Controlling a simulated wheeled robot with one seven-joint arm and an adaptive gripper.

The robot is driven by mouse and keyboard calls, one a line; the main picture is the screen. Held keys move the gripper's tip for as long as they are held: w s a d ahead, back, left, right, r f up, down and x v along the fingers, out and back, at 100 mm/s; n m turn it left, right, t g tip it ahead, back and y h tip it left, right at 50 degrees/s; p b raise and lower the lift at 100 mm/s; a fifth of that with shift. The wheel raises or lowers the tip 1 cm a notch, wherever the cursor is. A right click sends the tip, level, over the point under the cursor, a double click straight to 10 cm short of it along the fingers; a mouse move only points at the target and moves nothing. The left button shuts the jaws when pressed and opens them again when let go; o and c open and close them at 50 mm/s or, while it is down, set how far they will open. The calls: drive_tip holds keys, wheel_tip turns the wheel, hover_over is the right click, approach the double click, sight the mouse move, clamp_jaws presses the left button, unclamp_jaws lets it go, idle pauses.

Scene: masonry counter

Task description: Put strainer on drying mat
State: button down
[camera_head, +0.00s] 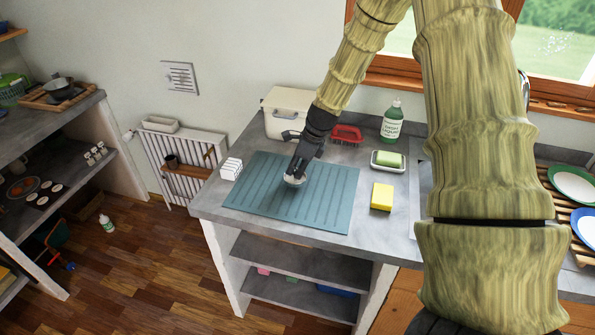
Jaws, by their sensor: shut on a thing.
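The teal ribbed drying mat (325,206) lies flat on the grey counter. My gripper (295,176) points down over the left-middle part of the mat. It is shut on a small pale, rounded thing, which looks like the strainer (293,182). Most of the strainer is hidden by my fingers. It is at or just above the mat's surface; I cannot tell whether it touches.
A white rack (231,168) stands at the mat's left edge. A cream bin (284,108), a red item (346,134), a green soap bottle (391,122) and a soap dish (387,167) are behind. A yellow sponge (382,197) lies right of the mat. The mat's right half is clear.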

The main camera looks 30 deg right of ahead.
wheel_tip(320, 180, down, 2)
drive_tip(key=shift+d+f+p, duration=0.1)
drive_tip(key=shift+d+p, duration=0.05)
drive_tip(key=shift+p, duration=0.25)
drive_tip(key=shift+f, duration=0.2)
drive_tip(key=c, duration=1.4)
unclamp_jaws()
drive_tip(key=shift+r, duration=0.1)
drive_tip(key=shift+r, duration=0.15)
drive_tip(key=shift+b+v, duration=1.45)
drive_tip(key=shift+v, duration=4.5)
